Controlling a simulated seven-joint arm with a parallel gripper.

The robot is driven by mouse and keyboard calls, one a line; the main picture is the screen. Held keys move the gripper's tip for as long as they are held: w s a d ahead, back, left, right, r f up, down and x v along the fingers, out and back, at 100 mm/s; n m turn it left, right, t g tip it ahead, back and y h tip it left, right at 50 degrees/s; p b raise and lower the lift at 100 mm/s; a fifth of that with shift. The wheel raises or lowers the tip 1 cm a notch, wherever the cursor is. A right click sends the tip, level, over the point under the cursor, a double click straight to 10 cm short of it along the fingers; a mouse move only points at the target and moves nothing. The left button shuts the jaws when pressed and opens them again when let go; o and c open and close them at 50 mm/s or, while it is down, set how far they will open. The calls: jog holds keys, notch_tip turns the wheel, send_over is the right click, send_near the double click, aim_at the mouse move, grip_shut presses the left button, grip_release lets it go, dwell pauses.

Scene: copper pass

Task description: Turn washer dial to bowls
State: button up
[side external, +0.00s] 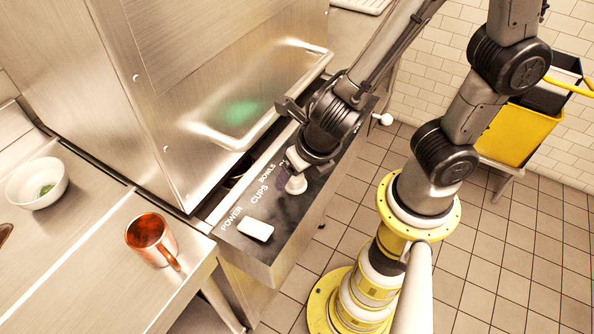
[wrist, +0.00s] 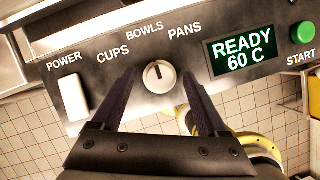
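The round white dial (wrist: 159,76) sits on the dark control panel (wrist: 245,25), below the labels CUPS, BOWLS (wrist: 145,30) and PANS. Its small dark mark is on its upper part, facing roughly toward BOWLS; the exact angle is hard to tell. My gripper (wrist: 159,73) is open, with one dark finger on each side of the dial and visible gaps between. In the side external view the dial (side external: 296,186) shows just below my gripper (side external: 291,163), which partly hides the panel and the PANS label.
A white POWER switch (wrist: 75,96) is left of the dial. A display (wrist: 241,53) reading READY 60 C and a green START button (wrist: 303,33) are to the right. A copper mug (side external: 150,240) and a white bowl (side external: 37,183) stand on the steel counter (side external: 75,250).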

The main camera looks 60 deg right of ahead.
jog(key=v, duration=1.3)
jog(key=shift+s+r, duration=0.2)
jog(key=shift+r, duration=0.15)
jog(key=d+r+m+y, duration=0.1)
jog(key=d+m, duration=0.5)
jog(key=m, duration=0.9)
jog(key=s+d+r+m+t, duration=0.1)
jog(key=d+m, duration=0.5)
jog(key=m, duration=1)
jog(key=shift+s+r+y, duration=0.3)
jog(key=shift+r+y, duration=0.1)
jog(key=shift+r, duration=0.25)
